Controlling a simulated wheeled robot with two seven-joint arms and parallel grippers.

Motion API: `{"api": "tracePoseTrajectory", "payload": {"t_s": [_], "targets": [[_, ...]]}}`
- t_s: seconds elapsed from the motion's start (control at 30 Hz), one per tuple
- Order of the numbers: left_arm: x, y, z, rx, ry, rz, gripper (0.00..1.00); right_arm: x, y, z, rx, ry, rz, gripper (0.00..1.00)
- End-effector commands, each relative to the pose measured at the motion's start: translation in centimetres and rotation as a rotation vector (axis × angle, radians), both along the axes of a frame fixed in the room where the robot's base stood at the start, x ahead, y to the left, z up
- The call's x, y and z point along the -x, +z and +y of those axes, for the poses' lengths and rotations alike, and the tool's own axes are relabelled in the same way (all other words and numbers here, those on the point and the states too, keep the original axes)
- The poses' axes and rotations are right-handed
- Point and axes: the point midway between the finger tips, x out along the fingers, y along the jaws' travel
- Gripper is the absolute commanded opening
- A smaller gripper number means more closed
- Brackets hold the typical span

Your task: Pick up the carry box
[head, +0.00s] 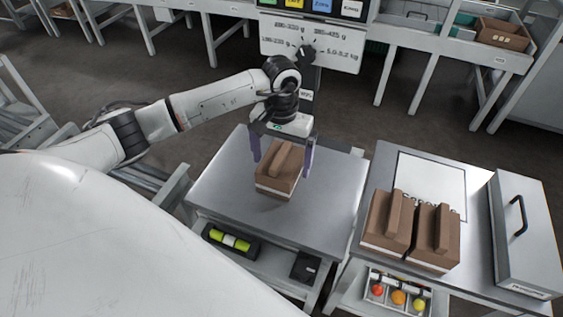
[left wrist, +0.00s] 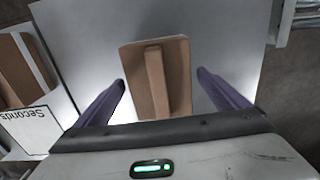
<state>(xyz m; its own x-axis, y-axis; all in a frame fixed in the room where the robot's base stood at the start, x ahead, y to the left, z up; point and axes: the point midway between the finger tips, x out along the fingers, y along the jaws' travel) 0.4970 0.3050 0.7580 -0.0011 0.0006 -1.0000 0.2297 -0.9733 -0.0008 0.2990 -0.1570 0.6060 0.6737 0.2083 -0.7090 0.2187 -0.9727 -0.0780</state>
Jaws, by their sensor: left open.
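A brown carry box (head: 268,186) with a raised ridge-like handle along its top stands on the left metal table. My left gripper (head: 282,158) is above it, pointing down, with its purple fingers open on either side of the box. In the left wrist view the box (left wrist: 179,75) lies between and beyond the open fingers (left wrist: 160,92), with space on both sides. Two similar brown carry boxes (head: 373,243) (head: 446,255) stand side by side on the right metal table. My right gripper is not in view.
The left table (head: 325,215) is otherwise clear on top. The right table (head: 480,272) also bears a grey metal case with a black handle (head: 520,215). Below its top is a tray with coloured balls (head: 398,297). A sign with weight ranges (head: 340,52) stands behind the left table.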

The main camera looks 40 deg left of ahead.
Motion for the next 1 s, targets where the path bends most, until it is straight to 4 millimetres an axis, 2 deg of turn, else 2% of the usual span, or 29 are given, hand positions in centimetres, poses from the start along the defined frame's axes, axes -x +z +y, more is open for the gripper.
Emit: {"api": "tracePoseTrajectory", "payload": {"t_s": [0.23, 0.57, 0.83, 1.0], "targets": [[0.0, -0.2, 0.0, 0.001, 0.0, -0.001, 0.94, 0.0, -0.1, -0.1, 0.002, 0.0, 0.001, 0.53], [-0.1, -0.1, 0.0, 0.001, 0.001, -0.002, 0.41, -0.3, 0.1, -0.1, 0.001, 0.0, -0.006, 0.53], [-0.1, 0.4, 0.0, 0.0, 0.001, -0.004, 0.41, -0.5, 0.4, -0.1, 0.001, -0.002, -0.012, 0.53], [-0.2, 3.2, 0.1, -0.001, 0.001, -0.008, 0.41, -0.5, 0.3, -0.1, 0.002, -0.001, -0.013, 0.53]]}}
